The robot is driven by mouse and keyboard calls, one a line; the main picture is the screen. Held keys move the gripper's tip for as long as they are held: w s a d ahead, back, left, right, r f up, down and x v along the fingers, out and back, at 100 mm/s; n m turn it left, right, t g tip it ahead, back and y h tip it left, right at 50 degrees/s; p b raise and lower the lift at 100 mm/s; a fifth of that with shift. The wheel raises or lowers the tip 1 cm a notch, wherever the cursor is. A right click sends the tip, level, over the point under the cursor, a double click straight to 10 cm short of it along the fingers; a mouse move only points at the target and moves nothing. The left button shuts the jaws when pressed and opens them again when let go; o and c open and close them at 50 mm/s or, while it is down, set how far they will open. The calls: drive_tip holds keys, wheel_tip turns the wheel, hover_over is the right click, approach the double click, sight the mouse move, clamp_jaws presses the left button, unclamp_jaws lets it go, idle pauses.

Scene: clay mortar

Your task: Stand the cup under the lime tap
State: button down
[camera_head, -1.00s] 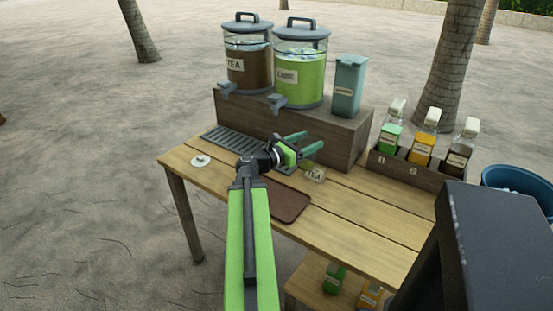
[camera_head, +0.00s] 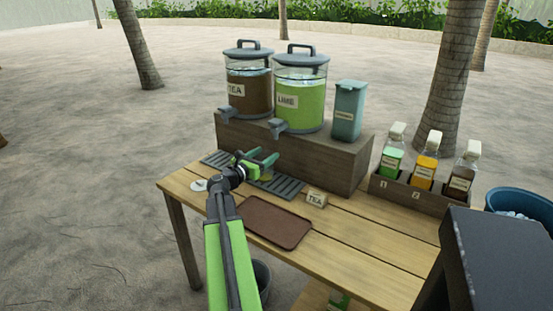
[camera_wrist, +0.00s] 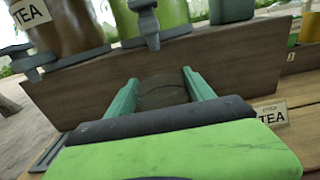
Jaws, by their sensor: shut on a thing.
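The lime dispenser (camera_head: 298,102) is a clear jar of green liquid with a grey lid, on a wooden riser. Its grey lime tap (camera_head: 280,127) juts out at the front; it also shows in the wrist view (camera_wrist: 148,22), above and slightly left of the middle of my fingers. My gripper (camera_head: 264,158) is low over the slatted drip tray (camera_head: 286,188), in front of the riser. In the wrist view its two teal fingers (camera_wrist: 162,88) are on either side of a dark, see-through round shape, the cup (camera_wrist: 160,95). The cup is not clearly visible in the head view.
The tea dispenser (camera_head: 248,92) stands left of the lime one, a teal canister (camera_head: 348,110) right. A TEA card (camera_head: 316,198) and brown mat (camera_head: 274,222) lie near my gripper. A bottle rack (camera_head: 415,192) and blue tub (camera_head: 520,207) are right. A white disc (camera_head: 199,185) lies left.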

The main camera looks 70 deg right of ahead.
drive_tip(key=x, duration=0.7)
drive_tip(key=shift+d, duration=0.2)
wheel_tip(320, 180, down, 4)
drive_tip(key=b, duration=0.4)
drive_tip(key=shift+r, duration=0.25)
drive_tip(key=shift+f, duration=0.2)
drive_tip(key=shift+c, duration=1.8)
unclamp_jaws()
